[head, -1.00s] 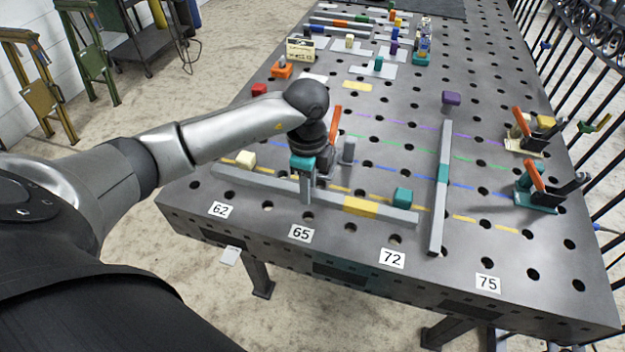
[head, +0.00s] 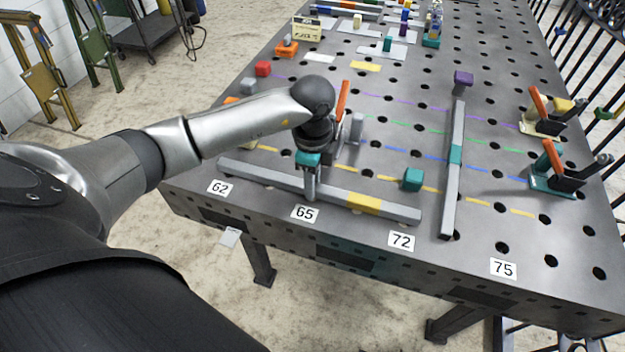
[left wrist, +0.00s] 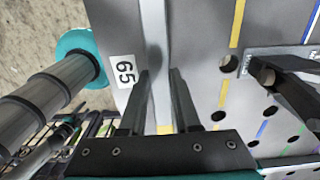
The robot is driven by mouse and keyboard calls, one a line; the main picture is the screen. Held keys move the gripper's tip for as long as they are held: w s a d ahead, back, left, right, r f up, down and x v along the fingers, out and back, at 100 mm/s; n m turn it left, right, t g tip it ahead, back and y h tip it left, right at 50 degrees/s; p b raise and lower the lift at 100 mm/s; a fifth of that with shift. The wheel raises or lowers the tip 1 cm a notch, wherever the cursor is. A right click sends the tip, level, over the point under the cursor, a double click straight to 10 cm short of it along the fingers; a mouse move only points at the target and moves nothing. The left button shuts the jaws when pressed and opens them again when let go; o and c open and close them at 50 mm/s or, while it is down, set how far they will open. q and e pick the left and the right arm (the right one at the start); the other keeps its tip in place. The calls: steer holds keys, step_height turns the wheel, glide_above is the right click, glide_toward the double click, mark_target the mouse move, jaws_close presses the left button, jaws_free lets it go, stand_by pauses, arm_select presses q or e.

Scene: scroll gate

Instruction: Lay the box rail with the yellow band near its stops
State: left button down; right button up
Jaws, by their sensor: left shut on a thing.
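The box rail with the yellow band (head: 393,210) lies along the front of the table, behind the labels 62, 65 and 72. My left gripper (head: 310,192) is shut on this grey rail, left of its yellow band (head: 363,203). In the left wrist view the rail (left wrist: 154,35) runs between the fingers (left wrist: 162,74). A teal block (head: 412,179) stands behind the rail's right end, with a gap between. My arm mostly hides the area behind the rail's left end. My right gripper is not in view.
A second rail with a teal band (head: 450,190) lies crosswise at right, a purple block (head: 463,78) at its far end. An orange-handled clamp (head: 342,100) and a grey post (head: 357,124) stand close behind my gripper. Two clamps (head: 555,170) (head: 543,118) stand at right.

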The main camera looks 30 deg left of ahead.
arm_select(q)
steer(key=shift+f, duration=0.35)
stand_by(0.5)
steer(key=c, duration=0.5)
jaws_free()
steer(key=shift+c, duration=0.2)
step_height(320, 180, up, 15)
steer(key=p, duration=0.1)
steer(key=shift+r+p, duration=0.15)
steer(key=shift+p, duration=0.25)
